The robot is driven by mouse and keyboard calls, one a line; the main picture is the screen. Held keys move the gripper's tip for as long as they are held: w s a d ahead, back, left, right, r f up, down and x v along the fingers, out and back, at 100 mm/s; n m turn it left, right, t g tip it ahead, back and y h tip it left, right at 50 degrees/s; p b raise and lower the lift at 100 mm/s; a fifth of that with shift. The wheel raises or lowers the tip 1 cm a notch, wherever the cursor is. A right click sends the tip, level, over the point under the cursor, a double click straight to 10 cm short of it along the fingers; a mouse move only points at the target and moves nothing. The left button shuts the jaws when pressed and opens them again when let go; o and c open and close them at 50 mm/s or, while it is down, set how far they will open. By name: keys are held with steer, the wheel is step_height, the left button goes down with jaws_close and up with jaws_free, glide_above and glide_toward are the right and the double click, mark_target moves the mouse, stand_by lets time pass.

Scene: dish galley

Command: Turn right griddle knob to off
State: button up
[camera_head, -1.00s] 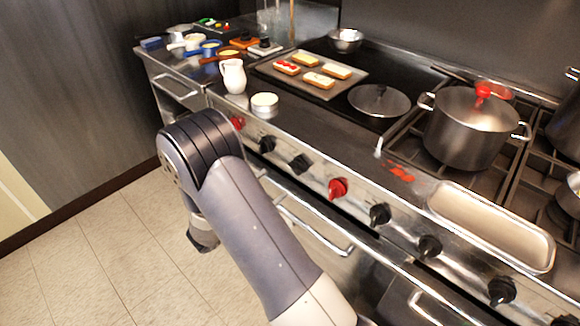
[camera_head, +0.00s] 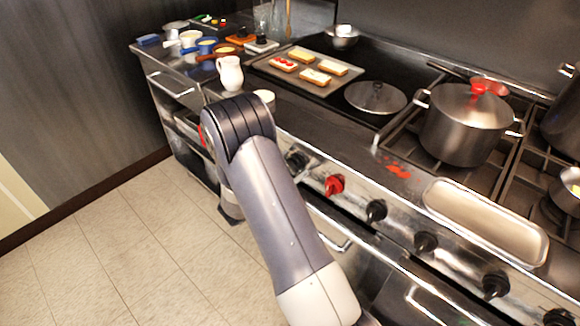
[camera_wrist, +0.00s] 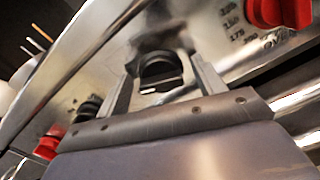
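A row of knobs runs along the stove's front panel. The black knob (camera_head: 297,160) just left of the larger red knob (camera_head: 335,185) shows at the edge of my arm; I take it for the right griddle knob. In the wrist view a black knob (camera_wrist: 160,70) appears between the fingertips of my open gripper (camera_wrist: 162,75), with gaps on both sides; I cannot tell how far off it is. The red knob with printed numbers (camera_wrist: 280,12) is at upper right there. Another black knob (camera_wrist: 88,108) is at left.
The griddle (camera_head: 412,80) holds a tray of toast (camera_head: 308,80) and a round lid (camera_head: 375,97). A pot (camera_head: 462,128) stands on the right burners. A long metal pan (camera_head: 485,222) lies on the front ledge. Oven handles protrude below the knobs; floor space is clear at left.

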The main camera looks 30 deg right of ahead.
steer(key=c, duration=0.9)
steer(key=shift+o, duration=0.2)
steer(key=shift+f, duration=0.1)
steer(key=shift+f+m+b, duration=0.1)
steer(key=shift+m+b, duration=0.2)
steer(key=shift+b, duration=0.5)
steer(key=m+b, duration=0.6)
steer(key=b, duration=0.5)
steer(key=m+b, duration=0.7)
steer(key=b, duration=0.5)
steer(key=shift+s+f, duration=0.2)
steer(key=shift+r+m+b, duration=0.1)
steer(key=shift+m+b, duration=0.2)
steer(key=o, duration=1)
steer(key=shift+d, duration=0.1)
